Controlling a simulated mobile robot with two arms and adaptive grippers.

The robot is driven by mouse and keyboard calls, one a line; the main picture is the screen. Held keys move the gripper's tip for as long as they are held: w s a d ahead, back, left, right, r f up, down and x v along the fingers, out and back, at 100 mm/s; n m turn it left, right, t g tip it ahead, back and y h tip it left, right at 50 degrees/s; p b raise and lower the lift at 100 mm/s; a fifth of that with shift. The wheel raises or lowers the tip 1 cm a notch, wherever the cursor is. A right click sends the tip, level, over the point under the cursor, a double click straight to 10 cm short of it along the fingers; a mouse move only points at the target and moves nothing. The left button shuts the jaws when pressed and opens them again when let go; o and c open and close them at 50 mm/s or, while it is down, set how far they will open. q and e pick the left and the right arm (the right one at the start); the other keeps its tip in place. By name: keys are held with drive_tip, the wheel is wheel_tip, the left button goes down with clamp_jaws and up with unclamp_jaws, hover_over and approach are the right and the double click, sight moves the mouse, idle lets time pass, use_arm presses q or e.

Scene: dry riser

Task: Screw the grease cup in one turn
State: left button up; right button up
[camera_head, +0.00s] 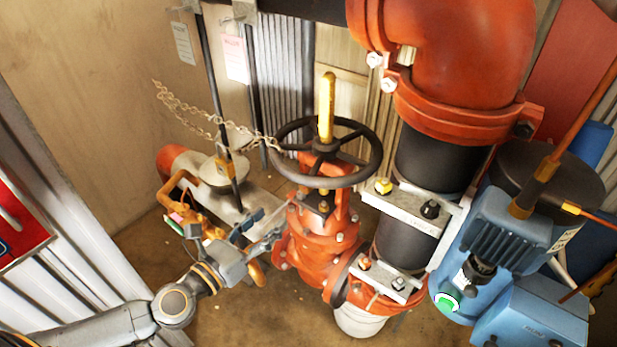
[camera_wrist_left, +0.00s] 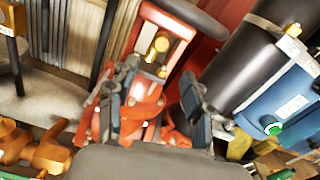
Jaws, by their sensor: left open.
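The grease cup cannot be told for certain; several small brass fittings show. One brass fitting (camera_head: 323,207) sits in the yoke of the red gate valve (camera_head: 318,240), under the black handwheel (camera_head: 368,170). In the left wrist view a brass fitting (camera_wrist_left: 162,44) shows in the red yoke, ahead of my fingers. A yellow-capped fitting (camera_head: 383,186) sits on the pipe clamp to the right. My left gripper (camera_head: 266,228) is open, just left of the valve body. In the left wrist view the open left gripper (camera_wrist_left: 158,85) has nothing visible between its fingers. My right gripper is not in view.
A blue pump (camera_head: 500,250) with a green-ringed part stands at the right. An orange elbow pipe (camera_head: 460,50) is above. A chain (camera_head: 190,115) hangs from the handwheel side toward the left. Orange-brown pipework (camera_head: 185,205) lies near my left wrist. Bare floor shows below the valve.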

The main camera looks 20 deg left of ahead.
sight(303, 190)
use_arm(q)
drive_tip(key=p+x, duration=0.3)
drive_tip(key=x, duration=0.8)
drive_tip(key=shift+w+d+r, duration=0.1)
drive_tip(key=shift+w+d, duration=0.1)
drive_tip(key=shift+w, duration=0.1)
drive_tip(key=shift+w+d, duration=0.2)
drive_tip(key=shift+w, duration=0.35)
clamp_jaws()
